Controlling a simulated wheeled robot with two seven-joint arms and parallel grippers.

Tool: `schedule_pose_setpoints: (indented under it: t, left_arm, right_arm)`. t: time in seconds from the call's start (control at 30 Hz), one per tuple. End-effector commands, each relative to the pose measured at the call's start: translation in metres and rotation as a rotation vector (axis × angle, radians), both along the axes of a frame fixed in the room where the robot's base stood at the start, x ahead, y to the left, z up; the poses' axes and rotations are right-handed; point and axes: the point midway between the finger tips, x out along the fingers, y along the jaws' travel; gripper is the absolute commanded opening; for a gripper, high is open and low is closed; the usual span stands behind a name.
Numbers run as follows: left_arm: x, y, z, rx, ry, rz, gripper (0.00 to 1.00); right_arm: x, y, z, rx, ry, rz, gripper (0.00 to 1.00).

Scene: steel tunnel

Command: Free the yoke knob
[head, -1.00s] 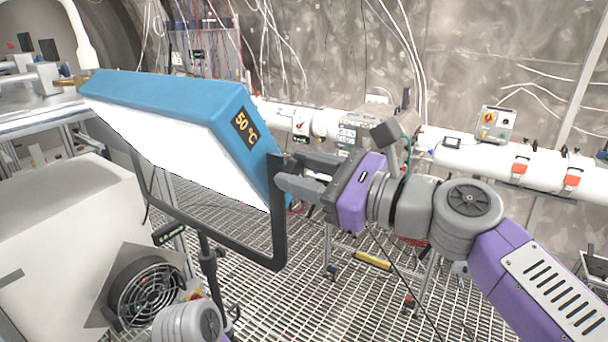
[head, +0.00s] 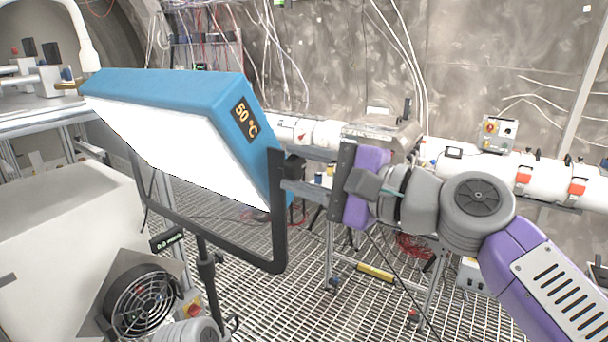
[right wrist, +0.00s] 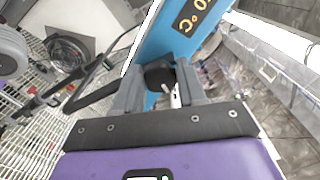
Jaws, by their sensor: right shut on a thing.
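A blue lamp panel (head: 180,92) with a bright white face and a "50 °C" label hangs tilted in a black U-shaped yoke (head: 279,215). The dark yoke knob (head: 293,165) is at the yoke's right arm, partly hidden in the head view. In the right wrist view the knob (right wrist: 159,74) sits between the two grey fingers. My right gripper (head: 288,184) comes in from the right and is shut on the knob. Its fingers also show in the right wrist view (right wrist: 158,82). My left gripper is out of view.
A fan (head: 145,296) and a white cabinet (head: 70,235) stand at lower left. The yoke's black stand (head: 207,275) rises from the grating floor. A white beam pipe (head: 470,165) runs behind my right arm. Open grating lies below the gripper.

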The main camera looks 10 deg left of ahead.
Motion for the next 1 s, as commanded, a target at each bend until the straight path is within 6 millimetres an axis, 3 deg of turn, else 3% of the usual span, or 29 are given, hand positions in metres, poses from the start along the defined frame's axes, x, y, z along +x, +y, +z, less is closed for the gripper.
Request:
schedule_pose_setpoints:
  t: [0.33,0.9,0.93,1.0]
  left_arm:
    - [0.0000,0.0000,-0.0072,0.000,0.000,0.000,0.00]
    - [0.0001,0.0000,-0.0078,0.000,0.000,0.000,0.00]
    - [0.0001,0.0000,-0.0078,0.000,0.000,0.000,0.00]
    - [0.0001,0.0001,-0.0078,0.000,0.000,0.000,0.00]
  right_arm:
    - [0.0001,0.0003,-0.0015,-0.051,-0.139,0.000,0.10]
    - [0.0000,0.0003,-0.0013,-0.061,-0.165,0.000,0.10]
    - [-0.0001,0.0004,-0.0013,-0.061,-0.165,0.000,0.45]
    - [-0.0001,0.0004,-0.0013,-0.061,-0.165,0.000,0.56]
